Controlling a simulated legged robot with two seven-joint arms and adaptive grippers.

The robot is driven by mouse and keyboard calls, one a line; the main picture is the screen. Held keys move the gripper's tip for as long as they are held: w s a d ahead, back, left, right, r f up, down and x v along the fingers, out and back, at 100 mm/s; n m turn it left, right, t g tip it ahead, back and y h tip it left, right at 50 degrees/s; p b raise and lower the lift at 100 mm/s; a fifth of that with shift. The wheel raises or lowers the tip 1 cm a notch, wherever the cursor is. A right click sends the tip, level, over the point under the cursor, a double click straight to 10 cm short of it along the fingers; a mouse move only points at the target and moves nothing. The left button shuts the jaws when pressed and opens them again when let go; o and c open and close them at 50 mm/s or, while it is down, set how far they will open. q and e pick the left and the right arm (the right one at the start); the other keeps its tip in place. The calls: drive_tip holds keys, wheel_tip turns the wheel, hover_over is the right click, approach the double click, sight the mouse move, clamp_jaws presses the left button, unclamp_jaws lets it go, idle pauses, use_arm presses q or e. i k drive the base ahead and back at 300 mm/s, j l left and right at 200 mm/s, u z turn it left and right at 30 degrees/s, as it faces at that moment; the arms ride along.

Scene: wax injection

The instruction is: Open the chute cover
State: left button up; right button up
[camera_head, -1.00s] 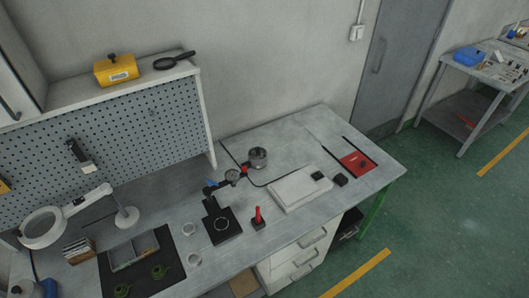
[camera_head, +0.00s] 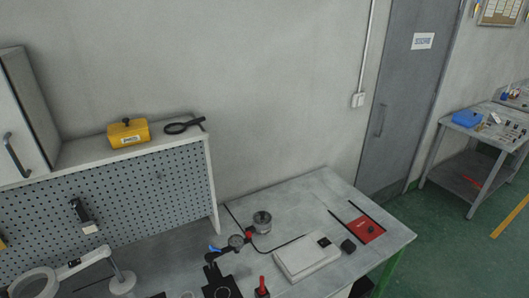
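No part is plainly marked as the chute cover. A red panel (camera_head: 362,223) with a black knob (camera_head: 370,230) lies at the right end of the workbench (camera_head: 310,190), beside thin black strips. I cannot tell whether it is the cover. A black device with a gauge (camera_head: 237,241) and a blue part (camera_head: 214,249) stands near the bottom middle, next to a small round metal pot (camera_head: 262,221). Neither of my grippers shows in the head view.
A white flat box (camera_head: 306,258) and a small black block (camera_head: 348,245) sit on the bench. A red-handled item (camera_head: 262,285) stands in front. A yellow box (camera_head: 128,133) and a magnifier (camera_head: 184,127) rest on the shelf.

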sight(365, 229)
drive_tip(key=i+l, duration=0.15)
drive_tip(key=l, duration=0.25)
drive_tip(key=i+l+u, duration=0.15)
drive_tip(key=l, duration=0.25)
drive_tip(key=i+l, duration=0.15)
drive_tip(key=l, duration=0.25)
drive_tip(key=u, duration=0.05)
